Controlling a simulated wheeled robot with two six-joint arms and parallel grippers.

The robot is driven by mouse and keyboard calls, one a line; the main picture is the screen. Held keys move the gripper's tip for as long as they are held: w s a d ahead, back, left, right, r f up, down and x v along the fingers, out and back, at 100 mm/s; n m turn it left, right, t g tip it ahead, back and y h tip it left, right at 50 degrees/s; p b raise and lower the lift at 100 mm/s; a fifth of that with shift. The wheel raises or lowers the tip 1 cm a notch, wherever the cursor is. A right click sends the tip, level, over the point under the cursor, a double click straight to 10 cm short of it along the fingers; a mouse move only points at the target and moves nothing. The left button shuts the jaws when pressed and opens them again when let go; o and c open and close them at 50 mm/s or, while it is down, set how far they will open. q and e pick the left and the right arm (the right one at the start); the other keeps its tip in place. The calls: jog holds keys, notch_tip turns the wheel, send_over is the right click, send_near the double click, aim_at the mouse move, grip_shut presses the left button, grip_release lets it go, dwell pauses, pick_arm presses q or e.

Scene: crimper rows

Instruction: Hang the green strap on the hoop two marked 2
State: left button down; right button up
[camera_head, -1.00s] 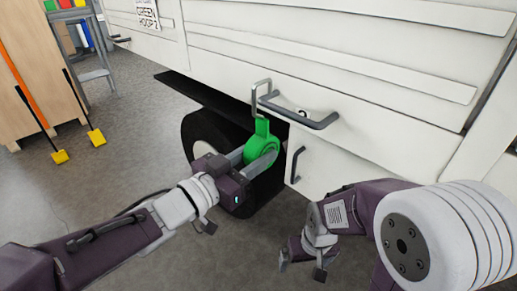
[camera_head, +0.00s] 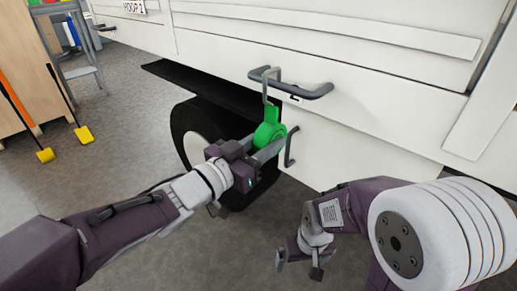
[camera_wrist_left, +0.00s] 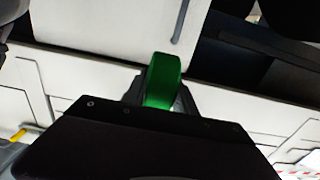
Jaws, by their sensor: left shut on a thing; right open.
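The green strap (camera_head: 268,134) is a rolled bundle with a grey metal hook (camera_head: 266,84) standing up from it. My left gripper (camera_head: 262,150) is shut on the bundle, which also shows in the left wrist view (camera_wrist_left: 163,80) between the fingers. My right gripper (camera_head: 297,253) is open and empty, low and right of the strap.
The white vehicle side (camera_head: 350,60) fills the back. A black wheel (camera_head: 190,130) is behind my left gripper. A smaller dark handle (camera_head: 290,147) is right of the strap.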

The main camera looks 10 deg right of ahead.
pick_arm(q)
jog(key=x, duration=0.4)
jog(key=shift+w+d+b, duration=0.1)
jog(key=shift+b, duration=0.2)
jog(key=shift+f+b, duration=1.2)
jog(key=shift+f, duration=0.15)
jog(key=c, duration=0.9)
grip_release()
jog(key=p+v, duration=0.3)
jog(key=v, duration=0.6)
jog(key=shift+p, duration=0.3)
